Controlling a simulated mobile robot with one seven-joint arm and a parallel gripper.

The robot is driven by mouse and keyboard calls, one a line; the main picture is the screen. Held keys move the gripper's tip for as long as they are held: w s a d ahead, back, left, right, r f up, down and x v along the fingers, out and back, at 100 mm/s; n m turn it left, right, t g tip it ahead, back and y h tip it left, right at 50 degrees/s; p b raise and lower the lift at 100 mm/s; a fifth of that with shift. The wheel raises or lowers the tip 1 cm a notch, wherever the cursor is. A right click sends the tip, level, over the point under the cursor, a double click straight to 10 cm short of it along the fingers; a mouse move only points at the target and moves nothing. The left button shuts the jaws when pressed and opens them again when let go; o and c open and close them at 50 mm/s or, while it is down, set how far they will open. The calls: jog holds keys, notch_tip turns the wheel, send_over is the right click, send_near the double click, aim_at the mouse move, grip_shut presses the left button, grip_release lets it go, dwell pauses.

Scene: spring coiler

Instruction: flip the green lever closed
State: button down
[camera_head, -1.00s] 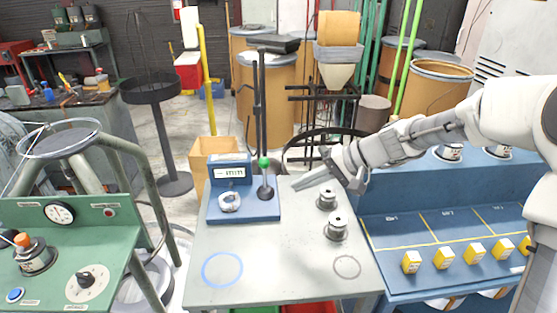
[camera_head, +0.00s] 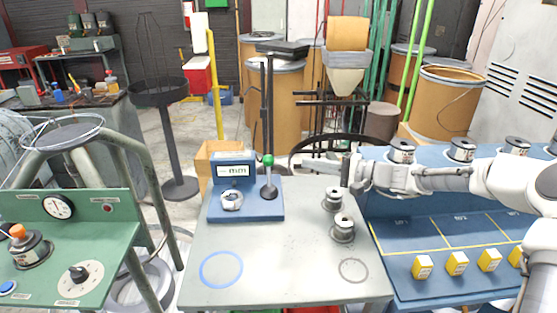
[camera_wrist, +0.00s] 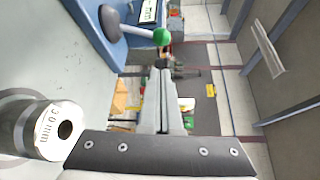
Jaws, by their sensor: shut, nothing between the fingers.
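My gripper (camera_head: 306,162) is shut and empty, pointing left toward the lever, just right of the knob with a small gap. My shut fingers also show in the wrist view (camera_wrist: 162,80).
Two metal spools (camera_head: 343,228) stand on the table below my gripper; one shows large in the wrist view (camera_wrist: 40,128). A blue ring (camera_head: 221,269) marks the front left. A green control panel (camera_head: 70,240) is left, and yellow boxes (camera_head: 457,264) sit right.

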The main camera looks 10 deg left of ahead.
aim_at(269, 168)
jog(key=shift+a, duration=0.1)
jog(key=b+x, duration=0.1)
jog(key=x, duration=0.9)
jog(key=shift+s+d+b, duration=0.1)
jog(key=shift+d+b, duration=0.1)
jog(key=shift+b, duration=0.4)
jog(key=shift+s+a+n, duration=0.1)
jog(key=shift+n, duration=0.2)
